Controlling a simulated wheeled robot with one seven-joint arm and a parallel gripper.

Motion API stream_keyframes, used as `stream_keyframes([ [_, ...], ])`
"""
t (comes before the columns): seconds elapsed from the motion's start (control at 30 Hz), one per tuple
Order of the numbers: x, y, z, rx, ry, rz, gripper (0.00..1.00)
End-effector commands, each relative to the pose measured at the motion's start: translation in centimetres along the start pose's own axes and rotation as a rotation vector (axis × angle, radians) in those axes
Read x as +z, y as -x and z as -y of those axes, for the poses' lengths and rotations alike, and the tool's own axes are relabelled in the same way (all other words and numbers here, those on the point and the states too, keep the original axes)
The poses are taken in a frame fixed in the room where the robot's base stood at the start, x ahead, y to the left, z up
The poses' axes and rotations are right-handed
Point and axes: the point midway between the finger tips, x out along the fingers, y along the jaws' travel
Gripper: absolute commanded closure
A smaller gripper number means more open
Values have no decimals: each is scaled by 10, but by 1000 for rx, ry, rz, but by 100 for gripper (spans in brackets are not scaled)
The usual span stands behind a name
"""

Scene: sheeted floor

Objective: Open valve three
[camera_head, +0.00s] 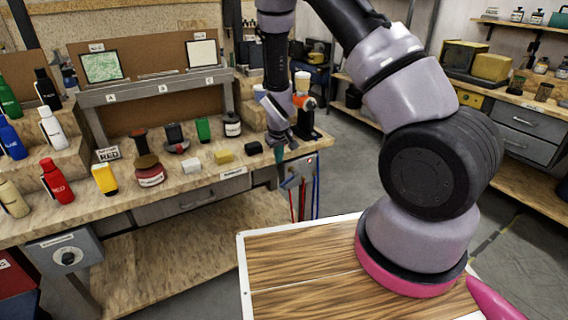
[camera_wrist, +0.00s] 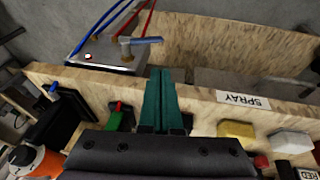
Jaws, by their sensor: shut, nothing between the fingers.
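My gripper (camera_head: 280,155) is over the right end of the workbench, pointing down. Its teal fingers are shut together and empty, and they fill the middle of the wrist view (camera_wrist: 162,100). A metal box (camera_wrist: 95,50) with a blue-grey lever (camera_wrist: 140,41) on it is beyond the fingertips, at the outer side of the bench edge. The lever is apart from the fingers. The box (camera_head: 297,172) also shows in the head view, with red and blue hoses hanging from it. I can read no valve number.
The workbench (camera_head: 215,203) carries several bottles, sponges and tools. A drill with orange parts (camera_head: 305,102) stands near the gripper; it also shows in the wrist view (camera_wrist: 38,163). A grey box with a round knob (camera_head: 68,257) is at the lower left. Open floor lies right of the bench.

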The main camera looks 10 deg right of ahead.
Motion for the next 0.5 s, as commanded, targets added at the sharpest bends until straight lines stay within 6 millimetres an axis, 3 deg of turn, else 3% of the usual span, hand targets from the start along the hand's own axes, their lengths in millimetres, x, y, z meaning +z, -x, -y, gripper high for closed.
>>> stream_keyframes([
  [0.3,1,-70,-1,1,0,3,100],
  [0.5,7,-100,-8,1,-1,2,100],
])
